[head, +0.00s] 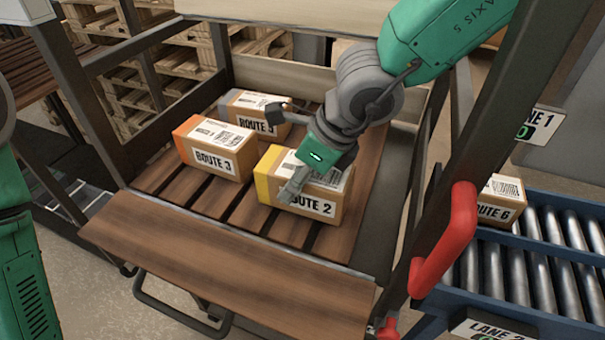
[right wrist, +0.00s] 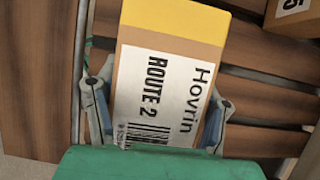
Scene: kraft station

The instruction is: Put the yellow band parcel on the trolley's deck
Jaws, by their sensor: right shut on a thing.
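The yellow band parcel (head: 318,205) is a brown box with a yellow end and a ROUTE 2 label. It is at the right front of the trolley's slatted wooden deck (head: 245,212), low over or on the boards; I cannot tell if it touches them. My right gripper (head: 300,178) comes down from above and is shut on it. In the right wrist view, the fingers (right wrist: 155,112) lie on both long sides of the parcel (right wrist: 175,65), with the yellow end pointing away. My left gripper is out of view; only part of that arm shows at the left edge.
An orange-ended ROUTE 3 parcel (head: 215,150) and a grey-ended ROUTE 5 parcel (head: 250,112) stand on the deck, left and behind. Dark posts and a red handle (head: 450,240) flank the right side. A roller conveyor (head: 540,250) with a ROUTE 6 parcel (head: 501,200) is beyond.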

